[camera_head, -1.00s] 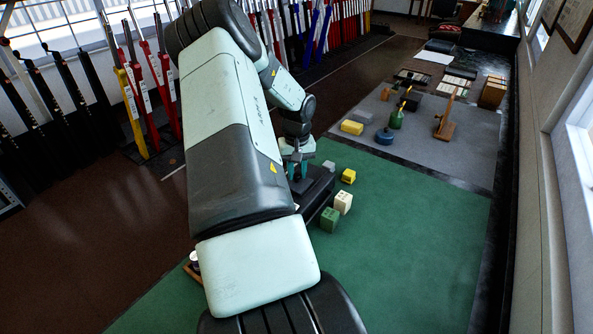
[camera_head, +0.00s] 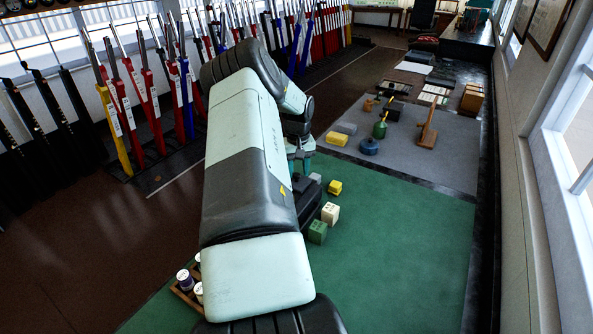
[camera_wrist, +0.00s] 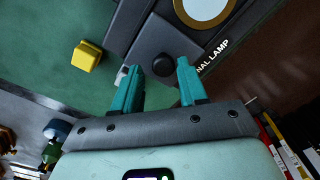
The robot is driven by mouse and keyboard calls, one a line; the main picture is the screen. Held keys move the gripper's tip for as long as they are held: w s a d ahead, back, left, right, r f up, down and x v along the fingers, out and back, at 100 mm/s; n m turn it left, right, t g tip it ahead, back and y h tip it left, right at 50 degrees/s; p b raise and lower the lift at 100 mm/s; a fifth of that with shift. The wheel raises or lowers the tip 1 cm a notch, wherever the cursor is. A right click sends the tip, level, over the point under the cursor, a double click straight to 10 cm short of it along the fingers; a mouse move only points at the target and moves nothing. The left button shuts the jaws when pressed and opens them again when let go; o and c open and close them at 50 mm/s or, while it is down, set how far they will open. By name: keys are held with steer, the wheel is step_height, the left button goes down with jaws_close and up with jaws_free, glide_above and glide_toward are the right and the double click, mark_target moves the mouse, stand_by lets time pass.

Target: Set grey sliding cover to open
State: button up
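A dark box lettered "NAL LAMP" (camera_wrist: 128,22) lies below my gripper in the wrist view. It has a brass-ringed pale disc (camera_wrist: 207,8) at the top. Beside the disc is a dark grey square plate (camera_wrist: 165,38) with a round dark knob (camera_wrist: 163,65), which looks like the sliding cover. My gripper (camera_wrist: 160,66) is open, with its teal fingers on either side of the knob. I cannot tell whether they touch it. The disc shows uncovered at the picture's top edge. In the head view my arm hides most of the box (camera_head: 308,200).
A yellow block (camera_head: 335,187), a cream block (camera_head: 330,213) and a green block (camera_head: 317,232) stand right of the box on the green mat (camera_head: 400,250). A small grey block (camera_head: 315,178) is close to my gripper. The mat's right side is clear.

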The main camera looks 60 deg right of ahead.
mark_target(298, 173)
steer(key=shift+o, duration=0.6)
steer(key=shift+a, duration=0.1)
step_height(298, 173, up, 11)
steer(key=shift+f, duration=0.1)
stand_by(0.4)
